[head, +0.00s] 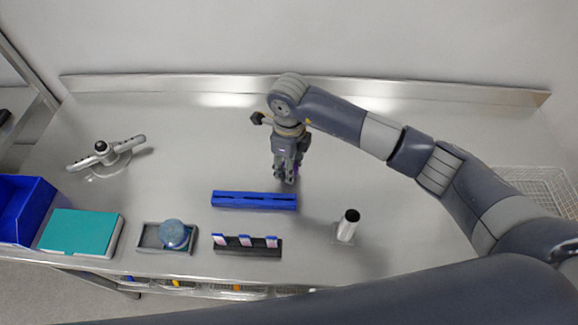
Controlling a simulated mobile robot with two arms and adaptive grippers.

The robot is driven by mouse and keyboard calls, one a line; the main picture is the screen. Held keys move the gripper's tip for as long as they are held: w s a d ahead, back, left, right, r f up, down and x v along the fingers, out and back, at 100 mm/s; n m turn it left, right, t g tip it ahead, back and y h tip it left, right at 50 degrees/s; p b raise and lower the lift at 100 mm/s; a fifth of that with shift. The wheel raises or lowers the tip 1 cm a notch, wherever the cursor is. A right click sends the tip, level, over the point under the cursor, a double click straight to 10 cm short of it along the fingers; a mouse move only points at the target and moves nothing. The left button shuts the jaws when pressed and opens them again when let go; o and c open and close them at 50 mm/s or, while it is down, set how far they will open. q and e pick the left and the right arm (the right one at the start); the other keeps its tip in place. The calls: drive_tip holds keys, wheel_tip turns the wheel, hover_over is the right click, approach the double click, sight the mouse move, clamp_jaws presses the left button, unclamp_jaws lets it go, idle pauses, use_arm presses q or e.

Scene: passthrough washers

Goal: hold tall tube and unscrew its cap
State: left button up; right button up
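My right gripper (285,179) hangs fingers down over the middle of the table, just behind a long blue slotted rack (254,200). A small purple patch (297,171) shows at its fingers; it may be a cap, but whether the fingers hold it is too small to tell. An upright white cylinder (346,229) with a dark top stands to the right of the rack on a clear base. I cannot tell whether it is the tall tube. No other tall tube shows clearly. My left gripper is not in view.
A black rack (247,246) with several pale pieces stands in front of the blue one. To the left are a grey tray (149,240) with a round blue item (174,234), a teal-topped box (80,232), a blue bin (22,209) and a silver pronged device (104,151).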

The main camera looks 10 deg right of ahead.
wheel_tip(320, 180, down, 2)
drive_tip(key=shift+f, duration=0.1)
drive_tip(key=shift+f, duration=0.1)
drive_tip(key=shift+f, duration=0.15)
drive_tip(key=o, duration=1.2)
